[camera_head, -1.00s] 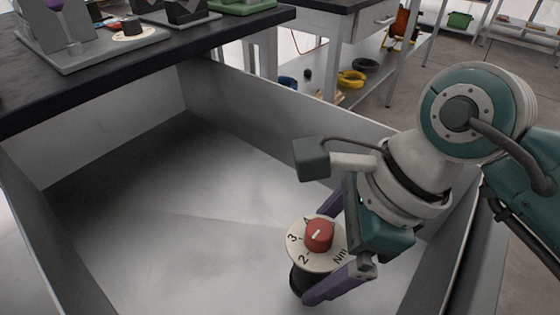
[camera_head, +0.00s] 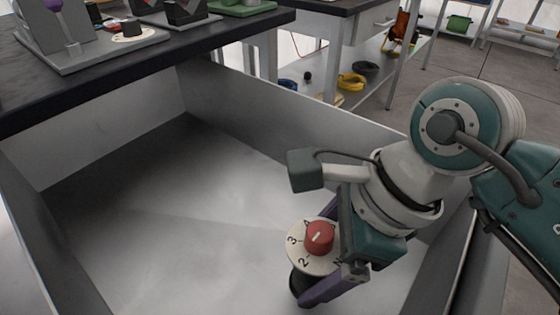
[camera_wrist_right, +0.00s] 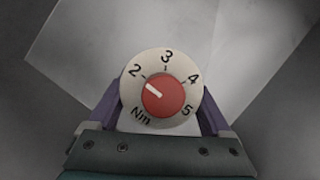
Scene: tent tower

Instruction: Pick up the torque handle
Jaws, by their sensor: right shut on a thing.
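The torque handle (camera_head: 308,247) has a cream dial with numbers and "Nm", a red knob on top and a dark body below. It stands about upright inside a grey metal bin, in the lower middle of the head view. My right gripper (camera_head: 318,262) has its purple fingers on both sides of the handle, shut on it under the dial. In the right wrist view the dial (camera_wrist_right: 133,90) faces the camera, between the two purple fingers (camera_wrist_right: 160,108). The handle's lower end is mostly hidden, so I cannot tell whether it touches the bin floor. My left gripper is not in view.
The grey bin (camera_head: 130,225) has raised walls around the handle, and its floor is otherwise empty. A black bench top (camera_head: 110,75) with fixtures lies beyond it at the upper left. A shelf (camera_head: 345,98) with yellow and dark rings stands at the back.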

